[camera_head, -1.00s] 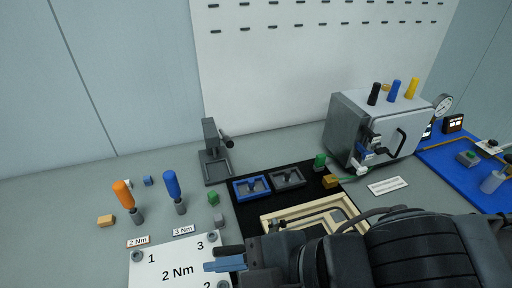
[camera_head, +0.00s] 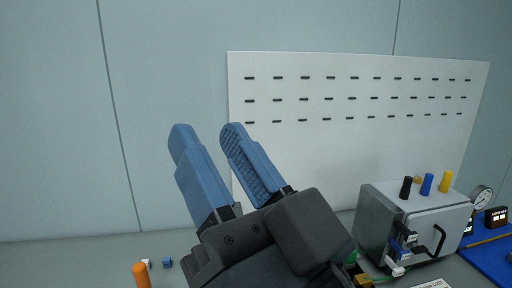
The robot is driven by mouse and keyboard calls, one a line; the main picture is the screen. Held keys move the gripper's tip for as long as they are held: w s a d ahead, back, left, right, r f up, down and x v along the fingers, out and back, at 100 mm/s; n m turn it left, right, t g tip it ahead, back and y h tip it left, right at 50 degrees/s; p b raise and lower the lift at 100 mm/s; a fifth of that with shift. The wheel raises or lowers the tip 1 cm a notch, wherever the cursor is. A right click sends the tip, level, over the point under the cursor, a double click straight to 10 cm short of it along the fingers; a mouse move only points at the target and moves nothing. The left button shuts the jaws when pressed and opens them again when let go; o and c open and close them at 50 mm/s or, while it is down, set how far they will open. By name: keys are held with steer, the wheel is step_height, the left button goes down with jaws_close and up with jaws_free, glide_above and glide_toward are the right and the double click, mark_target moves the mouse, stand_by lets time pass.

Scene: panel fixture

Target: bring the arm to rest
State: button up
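My gripper (camera_head: 210,150) is raised in the middle of the head view, with its two blue fingers pointing up and to the left. The fingers stand apart with nothing between them. The dark gripper body and wrist hide much of the bench behind and below them. The gripper is in front of the back wall and the left edge of the white slotted panel, touching nothing that I can see.
A grey metal box (camera_head: 382,225) with black, blue and yellow knobs on top stands at right. A gauge (camera_head: 481,196) and a blue mat (camera_head: 490,256) are beyond it. An orange handle (camera_head: 141,274) shows at lower left. The white slotted panel (camera_head: 330,145) stands behind.

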steer(key=s+d+f+m+h, duration=0.3)
steer(key=d+f+m+h, duration=0.3)
steer(key=f, duration=0.4)
steer(key=s+d+f+m+h, duration=0.2)
steer(key=d+f+m+h, duration=0.2)
steer(key=d+f+h, duration=0.4)
steer(key=s+d+f+n+g, duration=0.2)
steer(key=s+d+f, duration=0.3)
steer(key=s, duration=0.5)
steer(key=s+d+f+n+g, duration=0.2)
steer(key=s+d+f, duration=0.3)
steer(key=s+f, duration=0.3)
steer(key=s, duration=0.2)
steer(key=shift+s+d+f+n+g+h, duration=0.2)
steer(key=shift+s+n+g+h, duration=0.15)
steer(key=shift+n+g+h, duration=0.05)
